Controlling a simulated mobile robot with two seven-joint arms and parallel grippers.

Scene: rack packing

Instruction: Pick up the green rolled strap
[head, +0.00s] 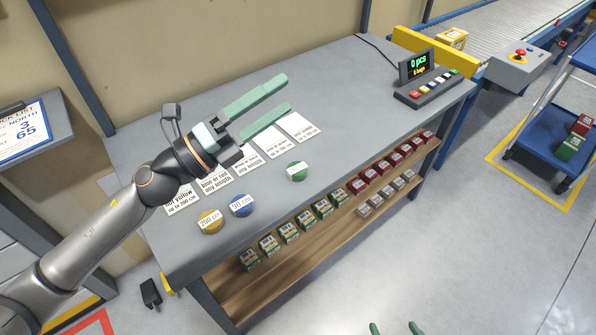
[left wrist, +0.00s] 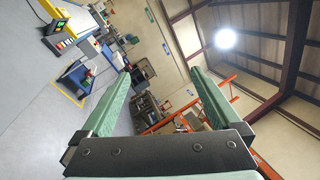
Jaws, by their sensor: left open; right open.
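The green rolled strap (head: 297,171) lies on the grey table (head: 345,110) near its front edge, with a white label on top. A yellow rolled strap (head: 210,221) and a blue rolled strap (head: 241,206) lie to its left. My left gripper (head: 280,92) is open and empty, raised above the table and up and left of the green strap in the head view. In the left wrist view its open fingers (left wrist: 160,95) point out across the room, with no strap in sight. My right gripper (head: 397,328) shows only as green fingertips at the bottom edge, apart and empty.
White printed cards (head: 247,166) lie in a row behind the straps. A button console with a screen (head: 428,85) stands at the table's right end. A wooden shelf (head: 300,250) below holds several small boxes. The table's middle is clear. A blue cart (head: 550,145) stands at right.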

